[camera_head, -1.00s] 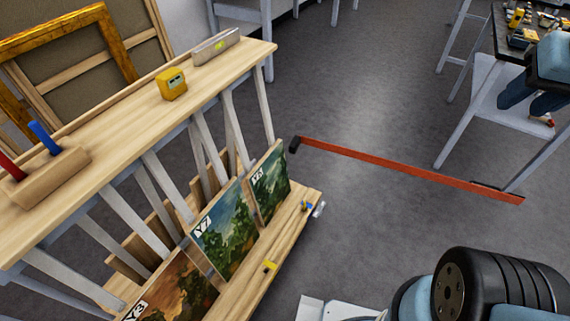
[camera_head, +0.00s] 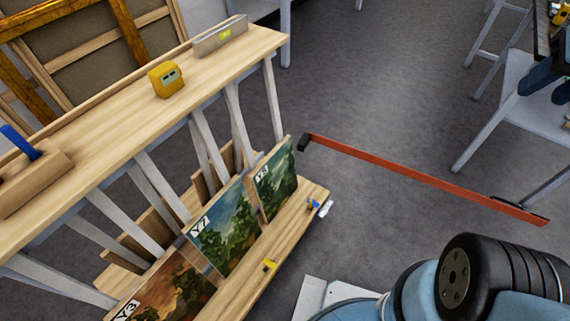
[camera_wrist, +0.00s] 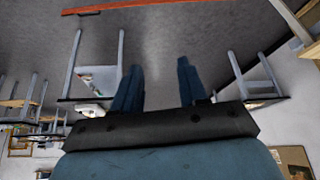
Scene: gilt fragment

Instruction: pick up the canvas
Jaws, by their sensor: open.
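Several painted canvases lean in a wooden rack at the lower left of the head view. The canvas labelled Y7 (camera_head: 228,232) is a green landscape in the middle. A smaller green canvas (camera_head: 276,180) stands to its right; its label is hard to read. The canvas labelled Y3 (camera_head: 178,288) is brownish and partly cut off by the lower edge. My gripper (camera_wrist: 158,85) shows in the wrist view with its two blue fingers apart and nothing between them. It is away from the canvases, which do not show in that view.
The rack's wooden top (camera_head: 130,100) carries a yellow device (camera_head: 166,80), a level (camera_head: 220,38) and a wooden block (camera_head: 32,180). A yellow item (camera_head: 269,265) lies on the lower shelf. A red bar (camera_head: 420,178) crosses the floor. A white stool (camera_head: 525,108) stands at right; grey floor between is open.

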